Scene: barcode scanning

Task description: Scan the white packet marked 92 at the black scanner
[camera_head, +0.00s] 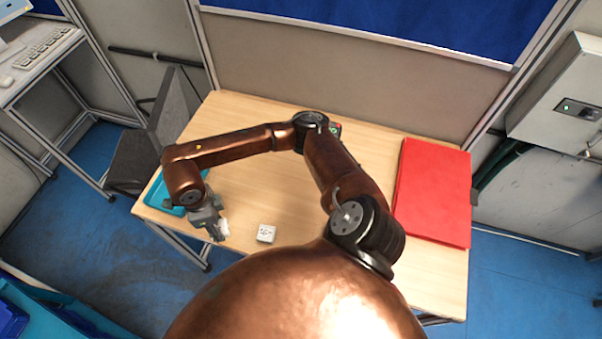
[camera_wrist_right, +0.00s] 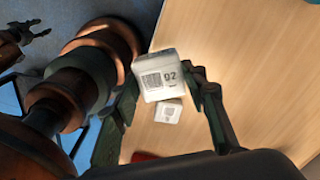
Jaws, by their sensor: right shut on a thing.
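My right gripper (camera_head: 222,236) is shut on a white packet (camera_head: 225,227) above the left front of the table. In the right wrist view the packet (camera_wrist_right: 158,78) sits between both fingers, its barcode label facing the camera. Its number looks like 02 or 92; the first digit is unclear. A second white packet (camera_head: 266,233) lies label up on the table, right of the gripper; it also shows in the wrist view (camera_wrist_right: 168,111). The black scanner is not clearly seen. My left gripper (camera_wrist_right: 28,34) seems to show at the wrist view's left edge, its opening unclear.
A teal tray (camera_head: 157,196) is at the table's left edge, partly behind my right arm. A red panel (camera_head: 432,192) covers the table's right side. A small dark thing with red and green marks (camera_head: 335,129) is mostly hidden behind my elbow. The wood around the lying packet is clear.

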